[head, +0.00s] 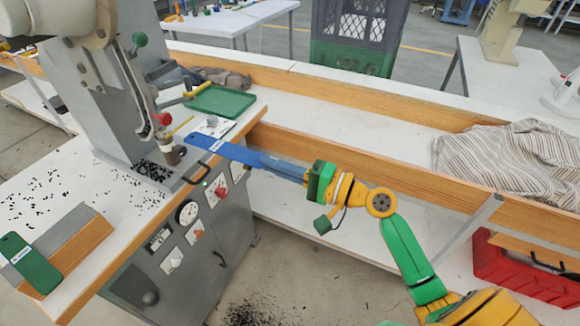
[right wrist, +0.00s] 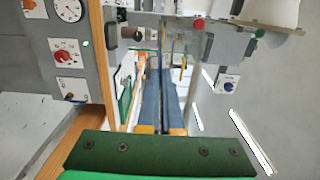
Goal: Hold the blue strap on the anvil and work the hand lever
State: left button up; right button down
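The blue strap (head: 225,152) is a flat band stretching left from my right gripper (head: 266,160) toward the press. My right gripper is shut on its right end. The strap's left end is close to the small dark and brown anvil (head: 172,155) under the press; I cannot tell whether it rests on it. In the right wrist view the two blue-grey fingers (right wrist: 160,100) lie close together, and the strap is hard to make out. The grey press (head: 95,85) carries a rod with a green knob (head: 139,39) and a red knob (head: 165,119). My left gripper is not in view.
A green tray (head: 222,101) lies behind the strap. Small black bits (head: 40,195) litter the bench, and a green phone-like item (head: 30,262) lies at its front left. The control panel (head: 188,213) faces right. A striped cloth (head: 510,160) covers part of the shelf at right.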

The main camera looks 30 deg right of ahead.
aim_at(229, 151)
jog(key=x, duration=0.9)
jog(key=shift+a+f, duration=0.1)
jog(key=shift+f, duration=0.05)
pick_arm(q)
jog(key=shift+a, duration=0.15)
pick_arm(e)
jog(key=shift+w+a, duration=0.4)
jog(key=shift+w, duration=0.1)
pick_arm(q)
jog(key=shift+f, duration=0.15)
pick_arm(e)
jog(key=shift+w+a, duration=0.1)
jog(key=shift+a, duration=0.05)
pick_arm(q)
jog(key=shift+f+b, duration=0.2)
jog(key=shift+b, duration=0.25)
pick_arm(e)
jog(key=shift+f, duration=0.15)
dwell(0.6)
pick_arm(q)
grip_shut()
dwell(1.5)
